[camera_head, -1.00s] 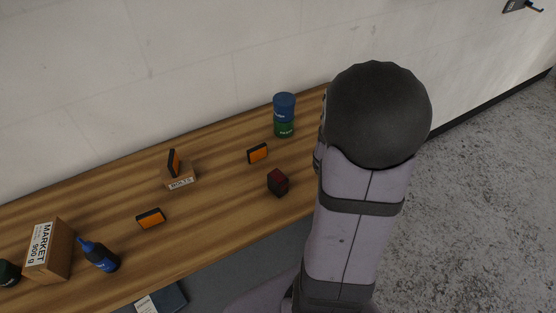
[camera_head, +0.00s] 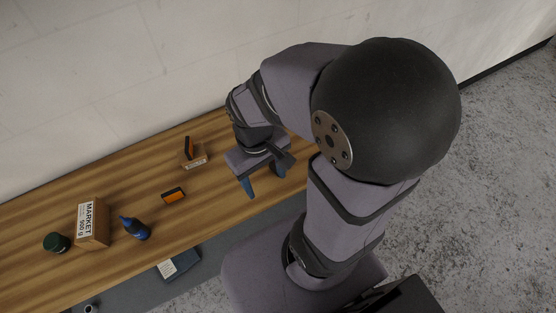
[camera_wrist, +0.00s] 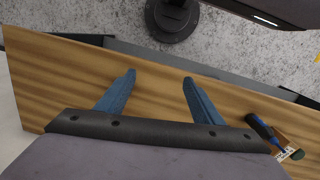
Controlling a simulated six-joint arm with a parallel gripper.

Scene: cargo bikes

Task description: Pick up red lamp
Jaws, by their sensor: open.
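The red lamp does not show in either current view; a small dark red block stood at the right part of the table in the earlier head view, and my arm now covers that area. My gripper (camera_head: 262,182) hangs over the right part of the wooden table, fingers pointing down. Its two blue fingers are spread apart with nothing between them. In the wrist view my gripper (camera_wrist: 159,78) is also open, with bare wood and the table's edge beyond the fingers.
The wooden table (camera_head: 140,238) holds an orange-black block (camera_head: 173,195), another on a small carton (camera_head: 194,161), a blue bottle (camera_head: 136,230), a MARKET box (camera_head: 93,224) and a green-topped jar (camera_head: 56,243). A wall runs behind. A dark bin with a label (camera_head: 180,262) lies below the front edge.

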